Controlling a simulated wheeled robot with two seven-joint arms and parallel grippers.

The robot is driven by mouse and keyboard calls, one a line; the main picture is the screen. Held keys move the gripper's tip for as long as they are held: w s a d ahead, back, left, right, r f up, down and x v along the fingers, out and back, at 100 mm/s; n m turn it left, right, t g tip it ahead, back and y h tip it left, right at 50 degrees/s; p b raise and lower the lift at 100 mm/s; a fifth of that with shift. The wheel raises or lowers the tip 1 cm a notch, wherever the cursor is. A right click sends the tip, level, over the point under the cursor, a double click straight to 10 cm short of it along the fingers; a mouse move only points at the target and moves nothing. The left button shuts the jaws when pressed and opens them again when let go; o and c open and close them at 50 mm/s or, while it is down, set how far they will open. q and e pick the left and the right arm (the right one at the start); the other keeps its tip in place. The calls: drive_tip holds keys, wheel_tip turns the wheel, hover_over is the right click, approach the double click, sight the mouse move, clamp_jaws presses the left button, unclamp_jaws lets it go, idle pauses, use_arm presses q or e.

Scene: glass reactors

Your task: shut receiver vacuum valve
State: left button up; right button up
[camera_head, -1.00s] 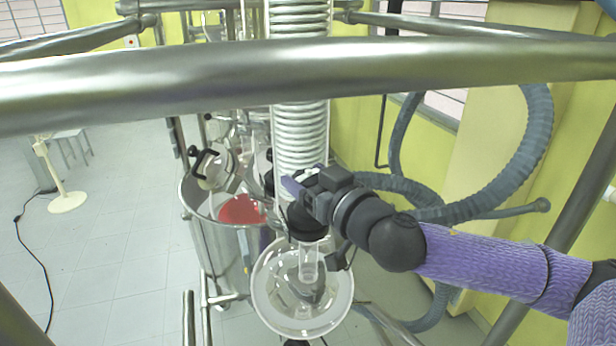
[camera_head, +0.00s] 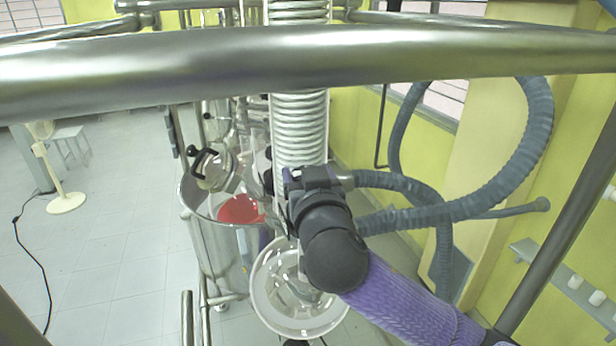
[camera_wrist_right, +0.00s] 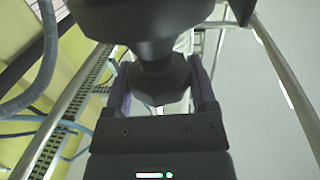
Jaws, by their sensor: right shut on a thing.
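My right gripper (camera_head: 300,172) is in front of the lower end of the coiled glass condenser, above the round glass receiver (camera_head: 262,300). My own wrist hides the fingertips and the vacuum valve in the head view. In the right wrist view, the two purple fingers of my right gripper (camera_wrist_right: 161,88) stand on either side of a dark grey tapered part (camera_wrist_right: 160,75), which I take to be the valve handle. The gripper is shut on it. A wide black body lies just beyond this part. Whether the valve is open or shut cannot be told. My left gripper is not in view.
A thick metal rail (camera_head: 420,55) crosses in front of me. The ribbed condenser (camera_head: 299,130) stands behind the gripper. A steel vessel (camera_head: 212,250) with red contents is to the left. A blue-grey hose (camera_head: 490,195) loops at the right.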

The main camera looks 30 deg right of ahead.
drive_tip(key=m+g+h, duration=0.1)
drive_tip(key=m+h, duration=0.1)
drive_tip(key=shift+f+h, duration=0.1)
drive_tip(key=shift+h, duration=0.3)
drive_tip(key=m+g+h+b, duration=0.2)
drive_tip(key=h, duration=0.1)
drive_tip(key=shift+f+m+g, duration=0.1)
drive_tip(key=shift+m+g, duration=0.3)
drive_tip(key=m+g+h+b, duration=0.2)
drive_tip(key=m+g+b, duration=0.1)
drive_tip(key=g, duration=0.1)
drive_tip(key=m+g+h+b, duration=0.3)
drive_tip(key=g, duration=0.1)
drive_tip(key=shift+w+a+g, duration=0.1)
drive_tip(key=shift+g, duration=0.3)
drive_tip(key=m+g+b, duration=0.1)
drive_tip(key=m+g, duration=0.2)
drive_tip(key=g, duration=0.1)
drive_tip(key=m+g, duration=0.1)
drive_tip(key=g, duration=0.1)
drive_tip(key=m+g, duration=0.1)
drive_tip(key=shift+r+g, duration=0.3)
drive_tip(key=shift+g, duration=0.1)
drive_tip(key=shift+m+g+y, duration=0.5)
drive_tip(key=shift+m+g, duration=0.7)
drive_tip(key=shift+g, duration=0.4)
drive_tip(key=shift+g+p, duration=0.3)
